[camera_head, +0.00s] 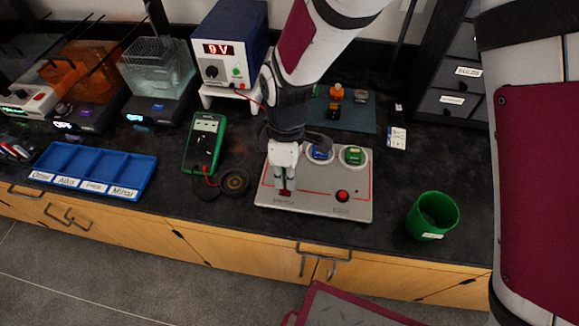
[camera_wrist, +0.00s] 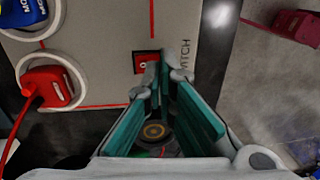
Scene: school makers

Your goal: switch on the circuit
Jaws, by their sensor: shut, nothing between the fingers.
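The grey circuit board (camera_head: 315,203) lies flat on the dark counter, with red lines on its face. A small red switch (camera_head: 286,193) is at its front left; in the wrist view the switch (camera_wrist: 142,60) sits beside the printed word SWITCH. My gripper (camera_head: 285,186) points down over the switch, shut and empty. In the wrist view its fingertips (camera_wrist: 164,72) overlap the switch's edge; I cannot tell whether they touch it. A blue block (camera_head: 321,153) and a green block (camera_head: 353,156) sit in white rings. A red block (camera_wrist: 48,87) shows in the wrist view.
A round red part (camera_head: 342,196) is on the board's right. A green multimeter (camera_head: 204,142) and a dark round piece (camera_head: 235,181) lie left of the board. A green cup (camera_head: 433,216) stands right, a blue tray (camera_head: 95,172) far left, a power supply (camera_head: 229,45) behind.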

